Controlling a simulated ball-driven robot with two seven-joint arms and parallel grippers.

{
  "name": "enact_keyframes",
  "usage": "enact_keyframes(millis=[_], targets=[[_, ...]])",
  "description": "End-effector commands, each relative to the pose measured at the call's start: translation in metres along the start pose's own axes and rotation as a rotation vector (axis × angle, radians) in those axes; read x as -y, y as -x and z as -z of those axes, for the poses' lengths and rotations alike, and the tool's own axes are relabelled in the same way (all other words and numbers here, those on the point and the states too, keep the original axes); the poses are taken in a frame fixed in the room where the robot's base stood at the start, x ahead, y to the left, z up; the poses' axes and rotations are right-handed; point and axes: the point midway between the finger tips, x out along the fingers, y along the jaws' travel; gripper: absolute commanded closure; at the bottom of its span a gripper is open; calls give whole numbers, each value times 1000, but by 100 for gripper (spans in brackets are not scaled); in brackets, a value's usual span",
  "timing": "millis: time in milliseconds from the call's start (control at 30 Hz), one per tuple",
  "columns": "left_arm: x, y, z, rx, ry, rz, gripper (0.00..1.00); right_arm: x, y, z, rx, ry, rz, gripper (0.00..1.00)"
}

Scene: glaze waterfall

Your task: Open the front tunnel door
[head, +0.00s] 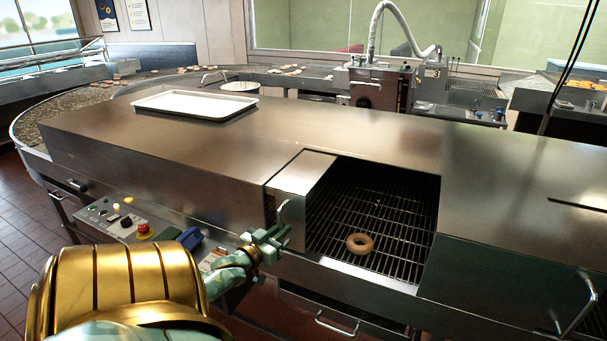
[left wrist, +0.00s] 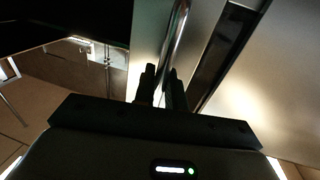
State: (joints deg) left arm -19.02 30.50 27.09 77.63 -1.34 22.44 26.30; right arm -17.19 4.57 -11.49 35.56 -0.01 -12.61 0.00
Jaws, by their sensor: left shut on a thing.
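The tunnel is a long steel housing (head: 170,155) with an open gap that shows a dark wire conveyor (head: 385,215). A small steel door section (head: 303,173) stands at the left side of this gap. Its upright bar handle (head: 282,210) shows above my left gripper (head: 279,236). The handle also shows in the left wrist view (left wrist: 178,45), running down to the gripper fingers (left wrist: 163,85). My left gripper is shut on the handle; its fingers partly hide the lower end. My right gripper is not in view.
A brown ring doughnut (head: 360,243) lies on the conveyor inside the gap. A white tray (head: 195,104) rests on the housing top. A control panel with a red button (head: 145,231) is left of my gripper. Another bar handle (head: 582,300) is at the right.

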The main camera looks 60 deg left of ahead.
Motion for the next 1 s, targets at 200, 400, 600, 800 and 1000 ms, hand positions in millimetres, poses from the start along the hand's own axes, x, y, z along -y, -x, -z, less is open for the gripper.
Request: enact_keyframes(millis=[200, 400, 600, 800, 1000], targets=[[22, 5, -1, 2, -1, 1, 100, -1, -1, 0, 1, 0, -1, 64], [27, 6, -1, 2, 0, 1, 100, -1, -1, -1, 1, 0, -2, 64], [26, 6, -2, 3, 0, 1, 100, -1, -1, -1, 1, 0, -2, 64], [26, 6, -1, 3, 0, 0, 70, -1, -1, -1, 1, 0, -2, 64], [26, 6, -1, 2, 1, 0, 70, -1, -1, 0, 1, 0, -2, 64]])
